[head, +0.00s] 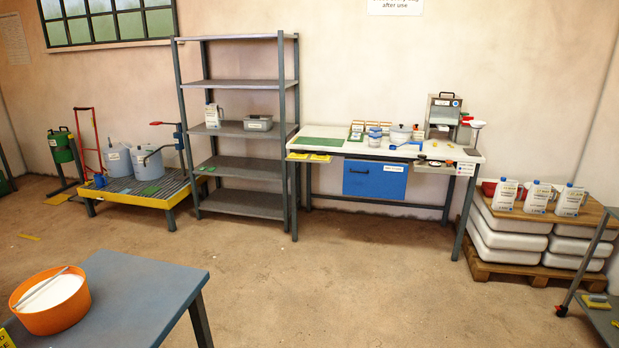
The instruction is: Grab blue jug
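A small blue jug-like vessel (99,181) stands at the left front part of the low yellow-framed grate platform (160,203), by the left wall side of the room. It is small in the picture, so its handle and spout are not clear. Two grey-blue drums (119,161) stand behind it and to its right. Neither of my grippers shows in the head view.
A blue-grey table (140,300) with an orange tub (60,318) of white material fills the near left. A grey shelf rack (240,200) stands beside the platform. A workbench (420,153) is at the back wall. The middle floor is clear.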

